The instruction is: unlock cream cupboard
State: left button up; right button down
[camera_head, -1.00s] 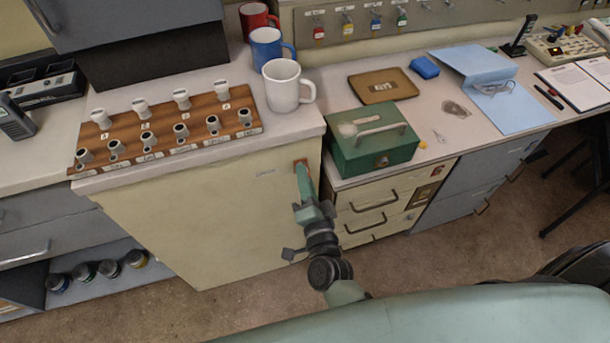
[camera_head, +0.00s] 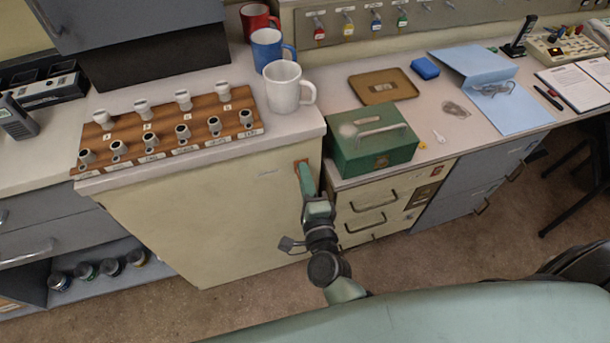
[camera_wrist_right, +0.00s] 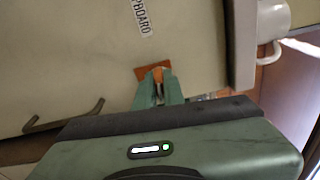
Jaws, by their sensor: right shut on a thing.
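The cream cupboard (camera_head: 215,225) stands under the left counter, its door closed. A small orange-brown lock plate (camera_head: 299,162) sits near the door's upper right corner. It also shows in the right wrist view (camera_wrist_right: 142,73), near a label (camera_wrist_right: 142,16) ending in "PBOARD". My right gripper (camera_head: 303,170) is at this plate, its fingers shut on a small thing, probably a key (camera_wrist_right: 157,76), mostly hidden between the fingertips. I cannot tell how deep it sits in the lock. My left gripper is not in view.
A green cash box (camera_head: 372,140) stands on the lower counter right of the cupboard, above cream drawers (camera_head: 372,215). A wooden rack of stamps (camera_head: 165,130) and several mugs, one white (camera_head: 283,90), stand on the cupboard's top. The floor (camera_head: 440,250) in front is clear.

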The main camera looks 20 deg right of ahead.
jog(key=shift+w+r+n, duration=0.15)
jog(key=shift+r+n, duration=0.1)
jog(key=shift+n, duration=0.15)
jog(key=c, duration=1.4)
grip_release()
jog(key=shift+a, duration=0.1)
jog(key=shift+c, duration=0.2)
jog(key=shift+w+f, duration=0.1)
jog(key=shift+f, duration=0.25)
jog(key=shift+s, duration=0.3)
jog(key=s, duration=0.6)
jog(key=shift+s+a+p, duration=0.15)
jog(key=shift+s+p, duration=0.25)
jog(key=shift+p, duration=0.05)
